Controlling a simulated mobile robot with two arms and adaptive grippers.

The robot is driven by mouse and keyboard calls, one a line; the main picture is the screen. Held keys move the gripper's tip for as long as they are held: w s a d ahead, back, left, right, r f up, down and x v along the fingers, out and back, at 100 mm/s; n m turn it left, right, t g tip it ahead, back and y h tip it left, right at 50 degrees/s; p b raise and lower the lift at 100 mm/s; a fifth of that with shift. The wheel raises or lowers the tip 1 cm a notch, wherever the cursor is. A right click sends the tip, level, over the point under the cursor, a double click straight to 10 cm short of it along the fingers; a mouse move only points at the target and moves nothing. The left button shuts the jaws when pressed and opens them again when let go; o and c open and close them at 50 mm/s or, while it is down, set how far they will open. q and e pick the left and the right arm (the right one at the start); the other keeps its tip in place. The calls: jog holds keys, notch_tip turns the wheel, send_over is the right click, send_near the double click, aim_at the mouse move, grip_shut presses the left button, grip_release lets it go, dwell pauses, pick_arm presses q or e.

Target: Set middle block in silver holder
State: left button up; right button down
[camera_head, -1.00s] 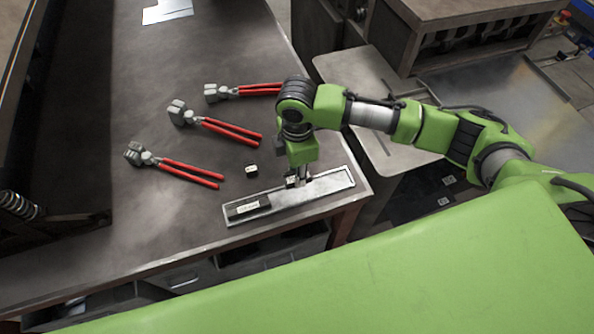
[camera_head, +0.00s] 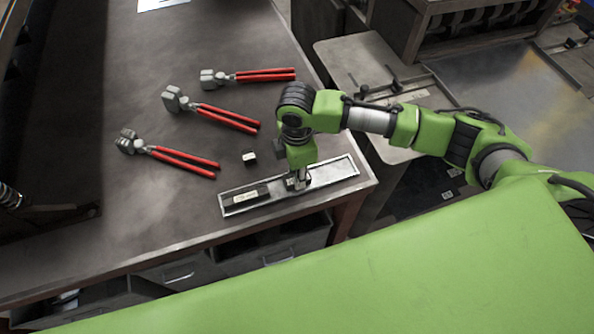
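The silver holder (camera_head: 332,174) is a long shallow tray near the table's front right edge. A long dark block with a pale label (camera_head: 245,198) lies in its left part. A smaller dark block with a pale face (camera_head: 290,184) is at the holder's middle, right at my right gripper's fingertips and partly hidden by them. Another small dark block (camera_head: 249,158) stands on the table behind the holder. My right gripper (camera_head: 298,180) points down at the middle of the holder. Its fingers are too small and covered to show whether they grip the block. My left gripper is not in view.
Several red-handled tools, including the nearest one (camera_head: 168,154), lie on the table (camera_head: 120,210) left of and behind the holder. The table surface between them and the holder is mostly clear. A lower grey work surface (camera_head: 350,60) stands to the right.

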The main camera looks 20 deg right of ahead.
jog(key=c, duration=1.6)
grip_release()
